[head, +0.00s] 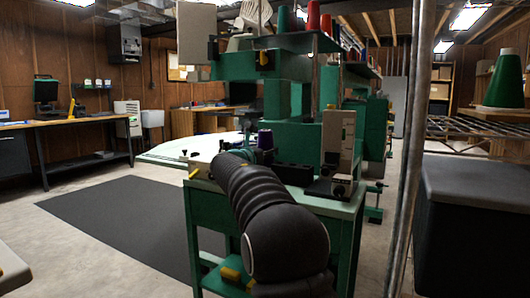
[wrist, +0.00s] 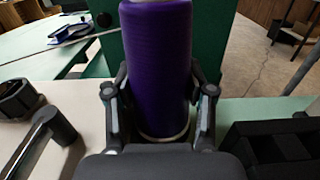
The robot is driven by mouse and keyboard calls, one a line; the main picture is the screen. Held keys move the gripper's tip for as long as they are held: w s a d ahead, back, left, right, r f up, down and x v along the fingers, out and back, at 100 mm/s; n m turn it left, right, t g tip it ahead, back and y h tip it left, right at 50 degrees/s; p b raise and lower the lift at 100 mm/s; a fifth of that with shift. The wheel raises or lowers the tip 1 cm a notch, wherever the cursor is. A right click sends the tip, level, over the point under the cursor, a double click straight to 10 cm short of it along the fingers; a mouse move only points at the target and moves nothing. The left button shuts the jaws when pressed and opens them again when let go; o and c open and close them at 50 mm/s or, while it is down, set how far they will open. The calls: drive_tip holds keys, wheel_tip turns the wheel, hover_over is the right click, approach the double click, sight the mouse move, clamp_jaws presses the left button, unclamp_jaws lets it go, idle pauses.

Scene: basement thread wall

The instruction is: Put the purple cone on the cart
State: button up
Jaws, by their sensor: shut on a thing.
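The purple cone (wrist: 157,65) stands upright between the two fingers of my gripper (wrist: 160,112) in the wrist view, with a pale rim at its foot. My gripper is shut on it. In the head view only a small purple part of the cone (head: 265,139) shows beyond my dark arm, and my gripper's fingers are mostly hidden. The cone is over a green cart-like stand (head: 345,213) with a lower shelf. I cannot tell whether the cone's foot touches the surface. No separate cart is clearly seen.
Green machines (head: 290,65) with red and green cones on top rise behind. A metal pole (head: 405,150) stands right of the stand. A wire rack (head: 470,125) holds a large green cone (head: 503,80). A dark mat (head: 110,220) lies on open floor at left.

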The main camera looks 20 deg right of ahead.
drive_tip(key=shift+f, duration=0.1)
idle(0.7)
drive_tip(key=o, duration=1.3)
drive_tip(key=shift+o, duration=0.2)
